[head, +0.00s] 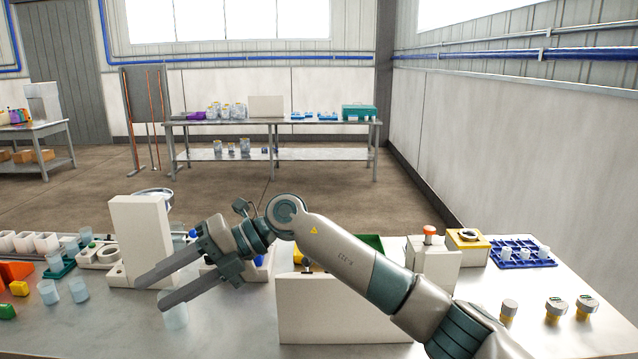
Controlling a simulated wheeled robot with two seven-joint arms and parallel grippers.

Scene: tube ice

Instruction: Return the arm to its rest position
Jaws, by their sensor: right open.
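My right arm reaches in from the lower right, across the middle of the bench. My right gripper (165,287) is at its end, pointing left, with its two long fingers apart and nothing between them. A clear cup (175,315) stands on the bench just below the lower finger. The upper finger passes in front of the base of a white upright block (140,235). My left gripper is not in view.
The metal bench (110,335) holds clear cups (48,291) at left, a white box (335,312) under my right arm, and a blue rack (521,252) at right. Small yellow-based jars (556,308) stand near the right edge. The front left bench is mostly clear.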

